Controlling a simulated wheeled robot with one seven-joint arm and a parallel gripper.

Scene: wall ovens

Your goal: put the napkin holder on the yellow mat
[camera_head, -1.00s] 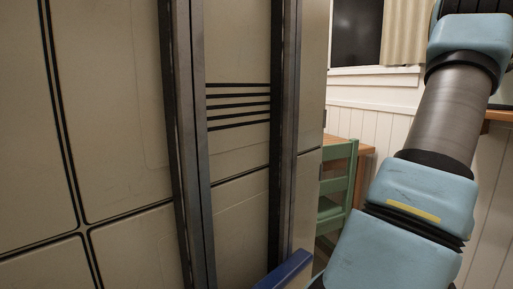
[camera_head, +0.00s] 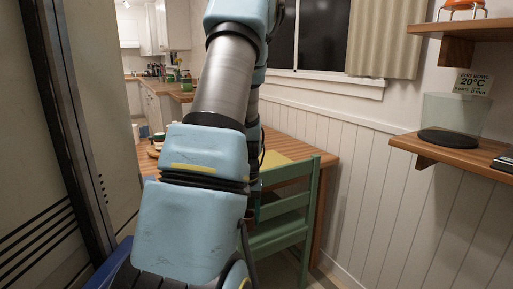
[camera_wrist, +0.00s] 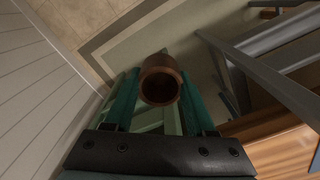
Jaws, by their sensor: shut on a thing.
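In the wrist view, my gripper (camera_wrist: 158,104) has its teal fingers closed on a brown, hollow, round-mouthed thing (camera_wrist: 160,62), which I take to be the napkin holder. Its open end faces the camera, and it is held off the floor. In the head view, the yellow mat (camera_head: 285,163) lies on the wooden table, partly hidden by my arm and the green chair.
A green chair (camera_head: 284,222) stands at the near side of the wooden table (camera_head: 322,170). A tall beige cabinet (camera_head: 32,150) is close on the left. Wall shelves (camera_head: 445,150) with a glass tank (camera_head: 452,117) stick out at right. Small items stand at the table's far left.

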